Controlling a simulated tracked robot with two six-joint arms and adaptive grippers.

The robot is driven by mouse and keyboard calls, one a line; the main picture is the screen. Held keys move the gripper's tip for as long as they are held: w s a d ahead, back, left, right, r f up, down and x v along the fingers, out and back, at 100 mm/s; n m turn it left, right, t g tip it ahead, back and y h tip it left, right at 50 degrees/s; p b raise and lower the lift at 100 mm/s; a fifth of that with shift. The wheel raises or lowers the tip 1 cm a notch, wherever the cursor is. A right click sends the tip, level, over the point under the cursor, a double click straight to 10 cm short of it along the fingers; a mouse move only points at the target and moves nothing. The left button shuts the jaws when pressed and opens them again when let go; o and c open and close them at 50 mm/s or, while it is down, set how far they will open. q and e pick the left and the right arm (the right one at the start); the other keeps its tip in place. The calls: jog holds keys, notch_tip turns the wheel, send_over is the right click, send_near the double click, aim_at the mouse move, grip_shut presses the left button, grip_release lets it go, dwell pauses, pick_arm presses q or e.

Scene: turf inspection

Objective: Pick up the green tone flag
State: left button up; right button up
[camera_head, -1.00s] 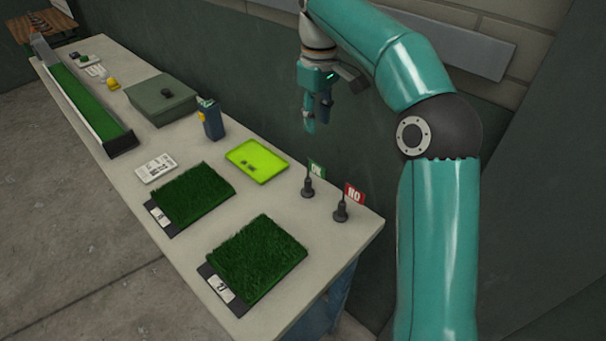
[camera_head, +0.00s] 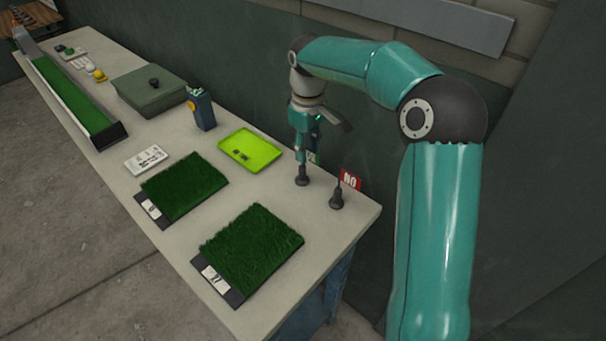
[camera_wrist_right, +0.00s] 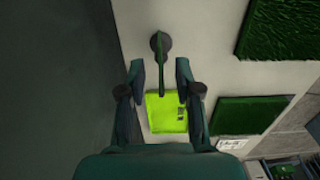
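The green flag (camera_head: 313,157) stands upright on a dark round base (camera_head: 302,177) near the table's far edge, mostly hidden behind my right gripper (camera_head: 301,152). In the right wrist view the green flag (camera_wrist_right: 162,68) shows edge-on from above. The fingers of my right gripper (camera_wrist_right: 160,68) are apart, one on each side of it, with gaps between. A red flag marked "NO" (camera_head: 350,181) stands on its own dark base to the right. My left gripper is not in view.
A lime tray (camera_head: 268,155) lies left of the flags. Two turf samples (camera_head: 252,247) lie nearer the front. A blue device (camera_head: 203,112), a grey-green box (camera_head: 150,98) and a long green ramp (camera_head: 70,98) stand farther left. The wall is close behind the table.

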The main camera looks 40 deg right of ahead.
aim_at(307, 167)
jog(key=shift+f, duration=2)
grip_shut()
